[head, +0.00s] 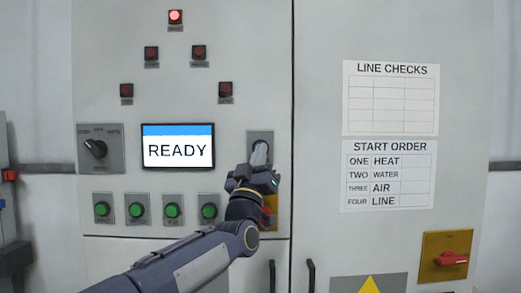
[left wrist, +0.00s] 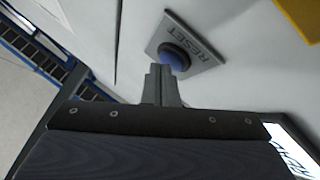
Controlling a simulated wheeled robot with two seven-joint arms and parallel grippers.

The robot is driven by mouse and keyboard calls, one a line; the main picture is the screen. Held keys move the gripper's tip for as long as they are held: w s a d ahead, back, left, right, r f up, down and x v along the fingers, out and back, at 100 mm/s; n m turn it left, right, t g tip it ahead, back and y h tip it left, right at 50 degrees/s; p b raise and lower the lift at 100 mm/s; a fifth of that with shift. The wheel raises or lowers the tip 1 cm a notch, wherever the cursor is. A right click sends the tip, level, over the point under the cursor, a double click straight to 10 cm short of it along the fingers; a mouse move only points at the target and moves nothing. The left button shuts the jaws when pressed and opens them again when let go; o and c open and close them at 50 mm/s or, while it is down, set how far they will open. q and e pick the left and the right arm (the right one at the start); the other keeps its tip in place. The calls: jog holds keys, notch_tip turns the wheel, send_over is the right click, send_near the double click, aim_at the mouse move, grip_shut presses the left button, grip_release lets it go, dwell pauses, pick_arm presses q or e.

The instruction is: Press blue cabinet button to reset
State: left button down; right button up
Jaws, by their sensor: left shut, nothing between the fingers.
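The blue reset button (left wrist: 176,52) sits on a grey plate marked RESET in the left wrist view. My left gripper (left wrist: 168,72) is shut and empty, its fingertips at the button's lower edge in that view; I cannot tell whether they touch it. In the head view the left gripper (head: 262,160) is in front of the grey button plate (head: 260,134) and hides the button. The cabinet screen (head: 178,147) reads READY. My right gripper is not in view.
Below the screen are several green buttons (head: 172,210); a rotary switch (head: 98,149) is at left. A red switch on a yellow plate (head: 268,213) is partly hidden behind my left arm. Another red switch (head: 446,258) is at lower right. Door handles (head: 311,275) stick out below.

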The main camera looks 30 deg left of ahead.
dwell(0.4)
pick_arm(q)
jog(key=shift+s+d+b, duration=0.4)
jog(key=shift+s+b, duration=0.25)
jog(key=s+d, duration=0.1)
jog(key=s+b, duration=0.1)
jog(key=s, duration=0.1)
jog(key=s+d+b, duration=0.1)
jog(key=shift+s+d, duration=0.15)
jog(key=shift+d, duration=0.15)
dwell(0.7)
